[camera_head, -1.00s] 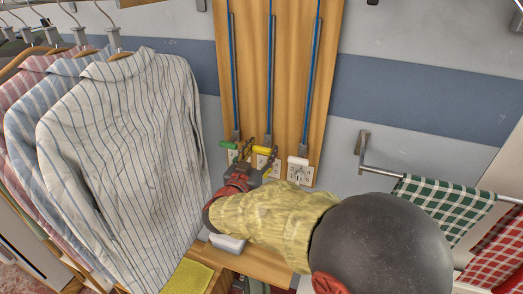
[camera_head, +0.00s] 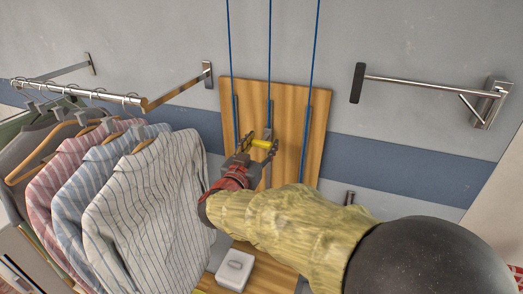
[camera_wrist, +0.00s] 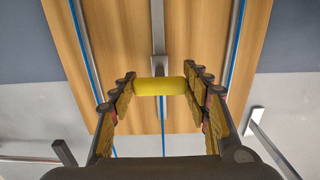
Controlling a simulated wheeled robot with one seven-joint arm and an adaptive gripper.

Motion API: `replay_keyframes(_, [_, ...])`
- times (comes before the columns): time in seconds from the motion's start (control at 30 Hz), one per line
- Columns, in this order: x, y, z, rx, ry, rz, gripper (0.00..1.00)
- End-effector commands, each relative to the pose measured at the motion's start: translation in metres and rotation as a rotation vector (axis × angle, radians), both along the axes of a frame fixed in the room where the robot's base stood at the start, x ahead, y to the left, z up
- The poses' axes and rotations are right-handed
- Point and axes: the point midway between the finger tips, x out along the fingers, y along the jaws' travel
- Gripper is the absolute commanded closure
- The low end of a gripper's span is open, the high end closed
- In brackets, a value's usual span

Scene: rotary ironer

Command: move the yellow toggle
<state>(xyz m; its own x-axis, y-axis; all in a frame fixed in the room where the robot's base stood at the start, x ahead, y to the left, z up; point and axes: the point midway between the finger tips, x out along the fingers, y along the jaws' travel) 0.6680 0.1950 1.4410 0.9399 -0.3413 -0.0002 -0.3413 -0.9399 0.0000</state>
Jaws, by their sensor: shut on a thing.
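The yellow toggle (camera_head: 264,143) is a short crosswise bar on the middle rail of a wooden board (camera_head: 300,95) on the wall. It sits about midway up the board. In the wrist view the yellow toggle (camera_wrist: 160,87) lies crosswise between the two fingers of my gripper (camera_wrist: 160,78), touching at both ends. My gripper also shows in the head view (camera_head: 262,146), shut on the toggle, with my arm reaching in from the lower right. The green and white toggles are hidden behind my arm.
Striped shirts (camera_head: 150,220) hang close to the left of my arm. A metal wall bracket (camera_head: 430,85) juts out at the upper right. A white lidded box (camera_head: 236,270) stands below my arm. The wall above the board is clear apart from blue cords (camera_head: 269,40).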

Motion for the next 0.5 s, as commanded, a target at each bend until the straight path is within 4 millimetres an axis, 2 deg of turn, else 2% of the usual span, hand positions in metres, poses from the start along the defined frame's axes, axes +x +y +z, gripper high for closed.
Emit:
replay_keyframes(0.03, [0.000, 0.000, 0.023, 0.004, -0.008, 0.001, 0.98])
replay_keyframes(0.2, [0.000, 0.001, 0.052, 0.003, -0.007, 0.001, 0.98])
replay_keyframes(0.33, [0.000, 0.000, 0.066, 0.002, -0.006, 0.001, 0.98])
replay_keyframes(0.5, [0.000, 0.000, 0.073, 0.002, -0.004, 0.000, 0.98])
